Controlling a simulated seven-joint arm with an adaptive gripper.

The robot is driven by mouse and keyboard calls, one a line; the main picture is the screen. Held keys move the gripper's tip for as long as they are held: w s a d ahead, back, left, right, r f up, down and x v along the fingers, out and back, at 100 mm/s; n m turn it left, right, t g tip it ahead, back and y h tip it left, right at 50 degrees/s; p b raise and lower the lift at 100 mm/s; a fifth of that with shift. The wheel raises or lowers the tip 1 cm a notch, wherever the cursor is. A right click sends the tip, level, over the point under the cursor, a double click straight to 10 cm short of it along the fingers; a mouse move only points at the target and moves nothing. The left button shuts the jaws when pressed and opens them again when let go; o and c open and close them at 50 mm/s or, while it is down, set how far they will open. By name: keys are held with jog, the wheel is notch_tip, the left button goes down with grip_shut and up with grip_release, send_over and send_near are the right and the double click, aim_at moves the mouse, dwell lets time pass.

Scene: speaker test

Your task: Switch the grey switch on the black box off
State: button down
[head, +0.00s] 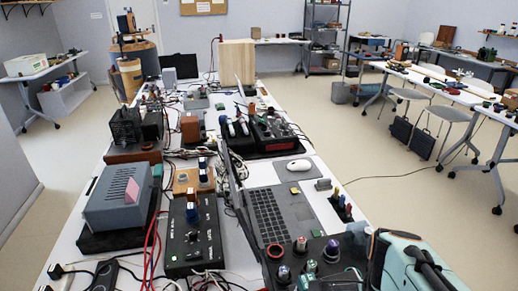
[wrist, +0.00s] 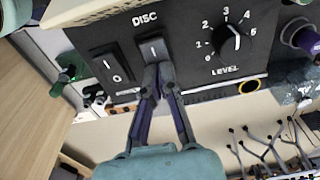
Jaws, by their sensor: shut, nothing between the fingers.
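In the wrist view, the black box's front panel (wrist: 190,60) fills the upper middle. A grey rocker switch (wrist: 153,49) sits under the label DISC, with an "I" mark on its visible upper part. My gripper (wrist: 158,74) is shut and empty, its fingertips together at the lower part of this switch. They hide that part, and I cannot tell whether they touch it or which way it is tipped. A darker rocker switch (wrist: 109,68) marked I and O is to its left. A LEVEL knob (wrist: 232,43) is to its right.
Purple (wrist: 300,38) and green (wrist: 68,75) knobs flank the panel in the wrist view. In the head view, the long table is crowded with a laptop (head: 268,215), a grey device (head: 118,195) and loose cables. The aisle floor (head: 400,190) at right is mostly clear.

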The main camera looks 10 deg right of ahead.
jog(key=shift+a+r, duration=0.1)
jog(key=shift+a, duration=0.75)
notch_tip(320, 180, up, 14)
jog(key=a, duration=0.2)
jog(key=shift+s+d+h, duration=0.1)
jog(key=shift+d+h, duration=0.2)
jog(key=shift+d, duration=0.5)
jog(key=f, duration=0.4)
jog(key=d+f, duration=0.1)
jog(key=f, duration=0.4)
jog(key=d+f, duration=0.1)
jog(key=f, duration=0.4)
